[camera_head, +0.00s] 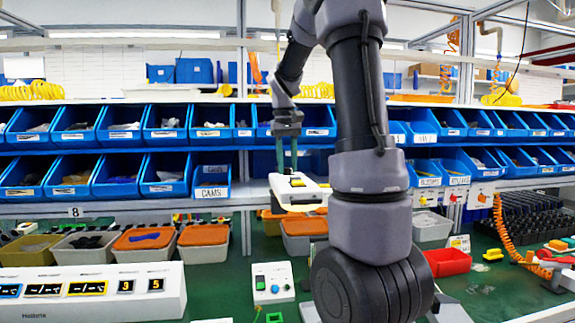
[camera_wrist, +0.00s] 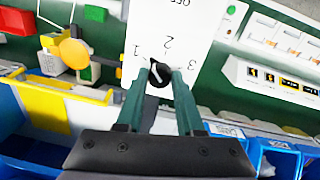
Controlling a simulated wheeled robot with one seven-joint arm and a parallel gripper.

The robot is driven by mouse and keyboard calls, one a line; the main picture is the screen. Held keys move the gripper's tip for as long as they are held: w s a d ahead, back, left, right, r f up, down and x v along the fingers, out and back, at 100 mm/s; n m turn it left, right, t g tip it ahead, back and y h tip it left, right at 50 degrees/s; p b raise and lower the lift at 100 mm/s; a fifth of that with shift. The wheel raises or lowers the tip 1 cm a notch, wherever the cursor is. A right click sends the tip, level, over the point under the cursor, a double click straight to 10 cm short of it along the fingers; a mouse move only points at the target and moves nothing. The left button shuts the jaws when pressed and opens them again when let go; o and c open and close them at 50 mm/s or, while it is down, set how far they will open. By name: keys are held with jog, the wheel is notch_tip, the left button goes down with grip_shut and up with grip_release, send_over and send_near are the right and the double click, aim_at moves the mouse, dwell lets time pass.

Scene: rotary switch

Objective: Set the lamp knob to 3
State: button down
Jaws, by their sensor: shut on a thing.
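In the wrist view a white panel (camera_wrist: 195,20) carries the printed marks OFF, 1, 2 and 3. A small black lamp knob (camera_wrist: 160,75) sits on it, with 1 to its left, 2 above it and 3 to its upper right. The knob has a pale mark that seems to point up and left, near 1 to 2; the exact setting is hard to read. My gripper (camera_wrist: 159,80) has its two teal fingers on either side of the knob, shut on it. In the head view my gripper (camera_head: 287,158) points down at a white and yellow unit (camera_head: 310,190); the knob cannot be made out there.
Blue bins (camera_head: 122,125) line two shelves behind. A white display box (camera_head: 95,300) stands at the lower left, and a small button box (camera_head: 272,282) at the lower middle.

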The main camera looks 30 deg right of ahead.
jog(key=m, duration=0.4)
jog(key=shift+m, duration=0.3)
jog(key=m, duration=0.5)
jog(key=shift+w+m+g, duration=0.1)
jog(key=shift+m+g, duration=0.2)
jog(key=m, duration=0.5)
jog(key=shift+y, duration=0.3)
jog(key=shift+r+m, duration=0.1)
jog(key=shift+m, duration=2.6)
jog(key=c, duration=0.5)
grip_release()
jog(key=shift+c, duration=0.2)
